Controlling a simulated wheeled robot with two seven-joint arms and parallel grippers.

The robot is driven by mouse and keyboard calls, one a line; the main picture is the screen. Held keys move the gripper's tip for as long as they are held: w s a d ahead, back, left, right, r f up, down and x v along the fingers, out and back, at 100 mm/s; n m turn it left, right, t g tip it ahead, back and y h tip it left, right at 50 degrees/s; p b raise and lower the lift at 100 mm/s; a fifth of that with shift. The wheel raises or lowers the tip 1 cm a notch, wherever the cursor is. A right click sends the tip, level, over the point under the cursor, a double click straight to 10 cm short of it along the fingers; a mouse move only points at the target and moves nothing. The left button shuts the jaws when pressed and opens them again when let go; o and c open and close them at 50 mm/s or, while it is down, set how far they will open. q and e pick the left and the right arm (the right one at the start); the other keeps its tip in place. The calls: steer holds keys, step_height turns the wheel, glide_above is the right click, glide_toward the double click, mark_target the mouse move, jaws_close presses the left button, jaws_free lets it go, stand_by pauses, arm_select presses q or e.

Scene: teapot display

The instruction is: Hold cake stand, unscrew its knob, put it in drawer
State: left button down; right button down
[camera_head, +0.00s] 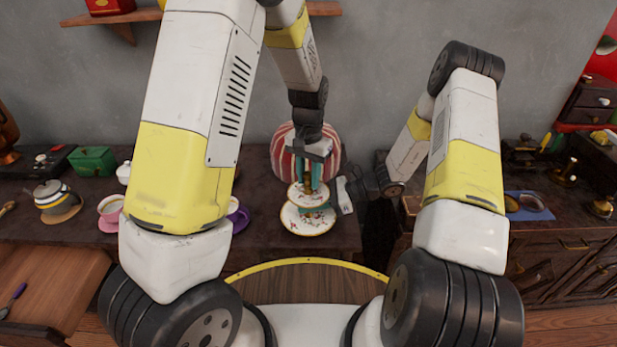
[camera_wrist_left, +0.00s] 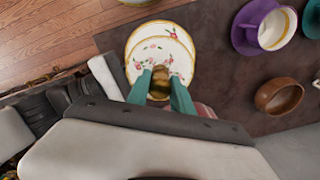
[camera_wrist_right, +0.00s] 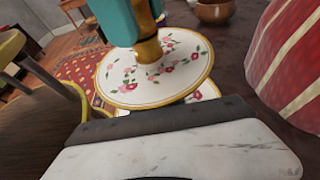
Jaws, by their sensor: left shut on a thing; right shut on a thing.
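The two-tier cake stand (camera_head: 302,222) stands on the dark counter; its white plates have gold rims and pink flowers. Its golden knob shows in the left wrist view (camera_wrist_left: 159,88) at the top of the stand. My left gripper (camera_head: 312,172) comes down from above, its teal fingers shut on the knob. My right gripper (camera_head: 337,190) reaches in from the right, beside the upper plate, shut on the cake stand. Its fingertips are hidden under the upper plate (camera_wrist_right: 150,78) in the right wrist view. An open wooden drawer (camera_head: 62,265) is at the lower left.
A purple-handled tool (camera_head: 14,296) lies in the drawer. A red-and-white striped object (camera_head: 280,158) stands close behind the stand. A purple cup (camera_head: 235,210), a pink-saucer cup (camera_head: 110,207) and a teapot (camera_head: 50,196) are to the left.

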arm_select(q)
steer(key=n, duration=2.3)
steer(key=shift+r+n, duration=0.1)
steer(key=shift+n, duration=0.3)
steer(key=shift+r, duration=0.2)
steer(key=shift+r, duration=0.9)
